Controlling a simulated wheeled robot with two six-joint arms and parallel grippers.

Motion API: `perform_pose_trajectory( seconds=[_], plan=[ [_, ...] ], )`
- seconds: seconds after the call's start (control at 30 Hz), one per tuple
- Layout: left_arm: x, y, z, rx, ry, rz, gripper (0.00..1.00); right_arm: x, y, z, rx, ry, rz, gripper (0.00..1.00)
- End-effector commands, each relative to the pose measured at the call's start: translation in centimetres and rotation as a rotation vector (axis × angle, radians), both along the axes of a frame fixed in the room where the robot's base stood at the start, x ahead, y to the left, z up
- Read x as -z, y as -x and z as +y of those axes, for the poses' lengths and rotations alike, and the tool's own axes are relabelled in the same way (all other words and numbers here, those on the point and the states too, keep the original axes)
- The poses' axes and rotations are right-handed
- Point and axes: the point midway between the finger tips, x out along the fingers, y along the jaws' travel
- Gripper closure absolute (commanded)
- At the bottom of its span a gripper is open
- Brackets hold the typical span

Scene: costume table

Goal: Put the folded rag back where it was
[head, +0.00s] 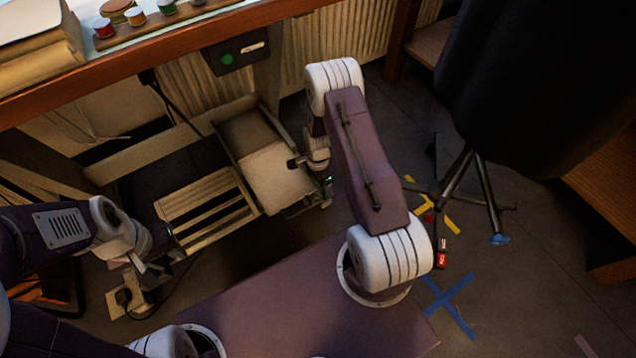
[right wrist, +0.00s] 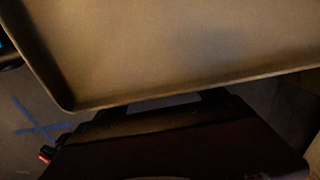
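I cannot single out the folded rag with certainty. A cream stack that looks like folded cloth (head: 38,48) lies on the table at the top left of the head view, cut off by the frame edge. My right gripper (head: 326,190) points down by the right edge of a pale, cushion-like panel (head: 262,160) below the table; its fingers are too small to read. My left gripper (head: 152,268) is low at the left, near the slatted wooden piece, with its fingers unclear. The right wrist view shows a large tan rimmed surface (right wrist: 180,45) close up, with no fingertips visible.
The wooden table edge (head: 150,55) crosses the upper left, with small paint jars (head: 135,16) on a strip. A slatted wooden piece (head: 207,208) stands below. A dark draped stand (head: 520,90) is at right. Blue tape (head: 447,305) marks the open floor.

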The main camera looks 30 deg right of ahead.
Motion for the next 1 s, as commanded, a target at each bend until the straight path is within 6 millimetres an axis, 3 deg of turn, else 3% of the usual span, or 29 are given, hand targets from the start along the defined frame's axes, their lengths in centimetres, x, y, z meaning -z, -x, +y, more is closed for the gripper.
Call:
perform_pose_trajectory(
  seconds=[0.17,0.4,0.6,0.93,1.0],
  plan=[
    [-0.3,0.0,0.0,0.000,0.000,0.000,0.64,-0.5,0.0,0.0,0.000,0.000,0.000,0.19],
    [-5.3,0.0,0.0,0.000,0.000,0.000,0.64,-6.9,0.0,0.0,0.000,0.000,-0.002,0.19],
    [-8.1,0.0,0.0,0.000,0.000,0.000,0.64,-11.1,0.0,0.0,0.000,0.000,-0.001,0.19],
    [-8.7,0.0,0.0,0.000,0.000,0.000,0.64,-12.6,0.0,0.1,-0.012,0.000,-0.002,0.19],
    [-8.7,0.0,0.0,0.000,0.000,0.000,0.64,-14.2,0.1,0.6,-0.086,0.002,-0.010,0.19]
  ],
)
